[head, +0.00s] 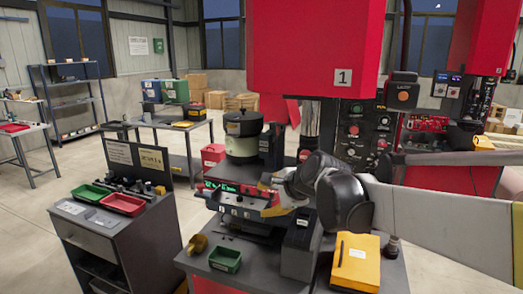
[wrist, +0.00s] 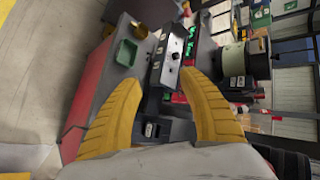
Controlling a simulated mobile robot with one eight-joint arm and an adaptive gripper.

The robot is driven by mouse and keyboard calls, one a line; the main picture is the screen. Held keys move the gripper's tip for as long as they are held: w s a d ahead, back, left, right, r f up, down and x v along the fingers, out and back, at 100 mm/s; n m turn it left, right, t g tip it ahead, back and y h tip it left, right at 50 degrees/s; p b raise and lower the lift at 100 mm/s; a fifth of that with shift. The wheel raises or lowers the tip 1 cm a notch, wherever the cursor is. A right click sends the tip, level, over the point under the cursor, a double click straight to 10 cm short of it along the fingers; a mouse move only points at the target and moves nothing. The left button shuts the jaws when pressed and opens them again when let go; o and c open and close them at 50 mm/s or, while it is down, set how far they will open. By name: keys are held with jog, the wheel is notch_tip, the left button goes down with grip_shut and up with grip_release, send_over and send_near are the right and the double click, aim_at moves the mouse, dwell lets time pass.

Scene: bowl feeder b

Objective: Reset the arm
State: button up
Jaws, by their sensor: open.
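My arm reaches in from the right in the head view, and my gripper (head: 268,195) hangs over the machine table, in front of the bowl feeder. In the wrist view my gripper (wrist: 165,100) shows two yellow ribbed fingers spread apart, with nothing between them. The bowl feeder (head: 243,135) has a dark round top over a pale green body; it also shows in the wrist view (wrist: 233,60). The black control box (wrist: 172,55) with knobs lies beyond the fingertips. My forearm hides part of the table's right side in the head view.
A green bin (head: 225,259) and a brass-coloured cup (head: 197,244) stand on the table's left. A yellow folder (head: 356,261) lies at the front right. A red machine housing (head: 316,48) hangs above. A grey cabinet (head: 85,235) with red and green trays stands left, across open floor.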

jog(key=s+d+f+n+h+b, duration=0.1)
jog(key=s+d+f+n, duration=0.3)
jog(key=s, duration=0.6)
jog(key=s+d+f+n+g+h+b, duration=0.1)
jog(key=s+d+f+n+h+b, duration=0.1)
jog(key=s+d+f+n, duration=0.3)
jog(key=s+d+f+n+h+b, duration=0.1)
jog(key=s+d+f+n+h, duration=0.1)
jog(key=s+d+f+n, duration=0.3)
jog(key=s+d, duration=0.4)
jog(key=s, duration=0.5)
jog(key=shift+s+d+h, duration=0.15)
jog(key=shift+s+h, duration=0.25)
